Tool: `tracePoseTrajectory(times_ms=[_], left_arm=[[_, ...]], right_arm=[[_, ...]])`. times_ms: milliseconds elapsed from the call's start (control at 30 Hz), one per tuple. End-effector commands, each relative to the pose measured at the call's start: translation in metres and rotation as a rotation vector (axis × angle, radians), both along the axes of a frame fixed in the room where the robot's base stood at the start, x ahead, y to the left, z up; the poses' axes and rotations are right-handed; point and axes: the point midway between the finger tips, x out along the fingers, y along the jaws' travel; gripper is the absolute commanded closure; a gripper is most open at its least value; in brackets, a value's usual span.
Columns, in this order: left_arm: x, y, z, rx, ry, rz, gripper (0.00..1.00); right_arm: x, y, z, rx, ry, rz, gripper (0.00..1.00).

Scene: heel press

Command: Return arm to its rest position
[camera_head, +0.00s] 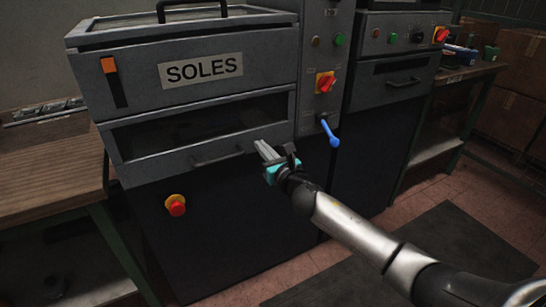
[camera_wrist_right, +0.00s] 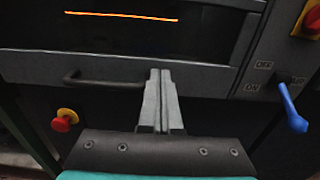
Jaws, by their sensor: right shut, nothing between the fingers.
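My right gripper (camera_head: 264,152) is shut and empty in front of the machine labelled SOLES (camera_head: 205,70). In the right wrist view its two fingers (camera_wrist_right: 161,101) are pressed together, just right of the drawer handle (camera_wrist_right: 105,82) and apart from the blue lever as seen there. My right arm reaches in from the lower right of the head view. My left gripper is not in either view.
A blue lever (camera_head: 330,134) is on the panel right of the gripper; OFF and ON marks show beside it in the wrist view. A red emergency button (camera_head: 177,208) sits low on the front. A wooden bench (camera_head: 50,180) stands left. A dark mat (camera_head: 430,262) lies on the floor.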

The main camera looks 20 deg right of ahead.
Motion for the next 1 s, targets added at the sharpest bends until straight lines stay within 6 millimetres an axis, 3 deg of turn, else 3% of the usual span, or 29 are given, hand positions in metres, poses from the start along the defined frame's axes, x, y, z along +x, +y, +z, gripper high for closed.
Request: tracePoseTrajectory(times_ms=[300, 733, 867, 1000], left_arm=[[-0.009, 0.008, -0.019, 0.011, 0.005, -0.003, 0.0], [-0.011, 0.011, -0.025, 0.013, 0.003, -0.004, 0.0], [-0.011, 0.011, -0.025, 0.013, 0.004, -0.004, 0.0], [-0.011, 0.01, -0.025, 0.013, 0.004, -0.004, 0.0]], right_arm=[[-0.041, -0.002, -0.001, -0.001, 0.002, 0.0, 1.0], [-0.055, -0.003, -0.006, 0.036, 0.014, -0.01, 1.0], [-0.066, -0.008, -0.043, 0.258, 0.096, -0.073, 1.0], [-0.098, -0.014, -0.118, 0.712, 0.242, -0.248, 1.0]])
